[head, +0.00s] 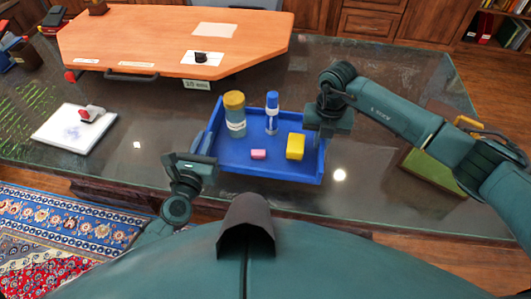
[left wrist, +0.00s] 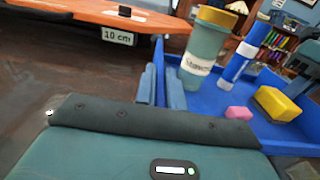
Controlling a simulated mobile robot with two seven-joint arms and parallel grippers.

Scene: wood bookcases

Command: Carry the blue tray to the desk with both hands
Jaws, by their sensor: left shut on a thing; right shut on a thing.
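The blue tray (head: 272,174) is in the middle of the head view, over the dark glass-topped surface. I cannot tell whether it touches it. The tray holds a green jar with a tan lid (head: 235,115), a blue-and-white bottle (head: 272,112), a pink block (head: 258,154) and a yellow block (head: 295,146). The jar and bottle stand upright. My left gripper (head: 207,146) is shut on the tray's left wall; its fingers (left wrist: 162,88) also show at that wall in the left wrist view. My right gripper (head: 322,122) is shut on the tray's right side, hiding part of that wall.
An orange wooden top (head: 150,40) with a "10 cm" label (head: 196,85) lies beyond the tray. A white pad with a red-handled stamp (head: 75,127) is at the left. A green board (head: 425,172) is at the right, partly behind my arm. A patterned rug (head: 70,225) covers the floor at lower left.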

